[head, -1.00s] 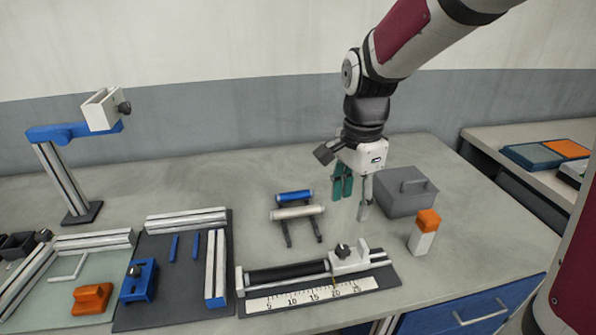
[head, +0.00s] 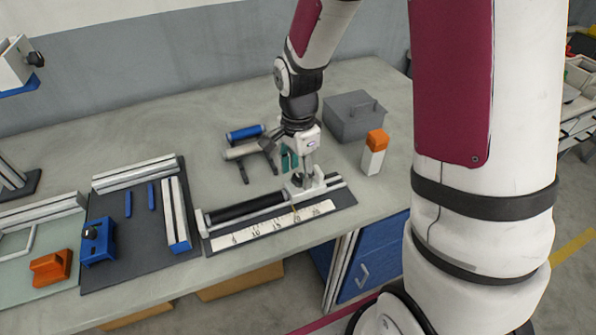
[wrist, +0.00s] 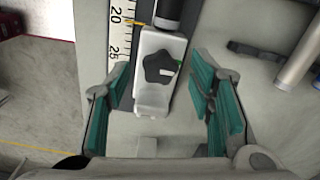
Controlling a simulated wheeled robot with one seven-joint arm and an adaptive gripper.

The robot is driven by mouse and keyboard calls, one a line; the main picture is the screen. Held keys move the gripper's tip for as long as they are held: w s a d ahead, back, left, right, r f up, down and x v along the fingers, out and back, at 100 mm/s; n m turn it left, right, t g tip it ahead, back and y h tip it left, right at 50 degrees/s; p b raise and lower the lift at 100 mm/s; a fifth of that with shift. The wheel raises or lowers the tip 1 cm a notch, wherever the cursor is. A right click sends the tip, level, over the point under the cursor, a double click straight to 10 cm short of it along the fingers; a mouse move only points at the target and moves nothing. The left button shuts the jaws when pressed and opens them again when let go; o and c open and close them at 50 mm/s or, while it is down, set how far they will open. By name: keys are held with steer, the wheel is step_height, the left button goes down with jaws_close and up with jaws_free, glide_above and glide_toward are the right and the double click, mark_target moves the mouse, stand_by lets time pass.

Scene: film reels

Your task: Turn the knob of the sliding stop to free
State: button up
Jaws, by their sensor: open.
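The sliding stop (head: 322,184) is a white block on the rail of the ruler fixture at the front of the bench. In the wrist view the stop (wrist: 152,102) lies between my fingers. Its knob (wrist: 159,69) is dark and star-shaped and sits on top of the block. A small green mark and a white mark show at the knob's right side. My gripper (wrist: 160,84) is open, with a teal-padded finger on either side of the stop, apart from the knob. In the head view my gripper (head: 299,163) is just above the stop and partly hides the knob.
A ruler scale (head: 270,228) and a black roller (head: 245,206) lie along the fixture. Behind are a blue roller (head: 245,132) and a grey box (head: 354,117). An orange-topped white block (head: 373,154) stands to the right. A dark board (head: 139,233) with rails lies left.

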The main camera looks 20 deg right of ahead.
steer(key=shift+f, duration=0.35)
steer(key=shift+c, duration=0.6)
steer(key=c, duration=1)
steer(key=shift+c, duration=0.2)
